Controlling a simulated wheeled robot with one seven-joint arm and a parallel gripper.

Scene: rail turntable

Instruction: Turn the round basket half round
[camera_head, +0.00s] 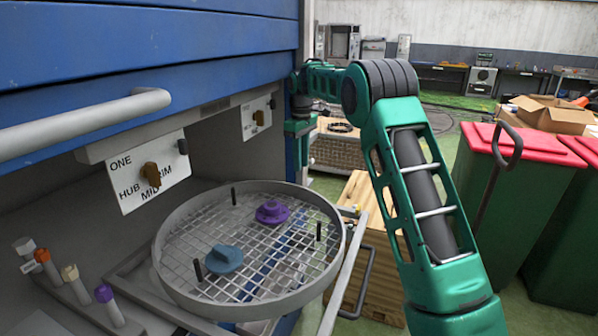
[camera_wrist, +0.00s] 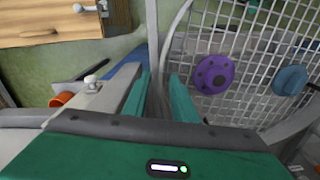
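The round basket (camera_head: 335,250) is a grey ring with a wire mesh floor and several short dark upright pegs. A purple knobbed piece (camera_head: 272,212) and a blue knobbed piece (camera_head: 224,259) sit on its mesh. In the wrist view the basket's mesh (camera_wrist: 226,45) fills the upper right, with the purple piece (camera_wrist: 213,74) and blue piece (camera_wrist: 290,80). My gripper (camera_wrist: 160,78) is open, its green fingers apart beside the basket's rim. A grey rail shows in the gap between them; I cannot tell whether they touch anything. The head view does not show my gripper.
A grey bar handle (camera_head: 85,122) crosses the blue cabinet front. Capped tubes (camera_head: 75,283) stand left of the basket. A wooden crate (camera_head: 362,205) and red-lidded green bins (camera_head: 510,195) stand right.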

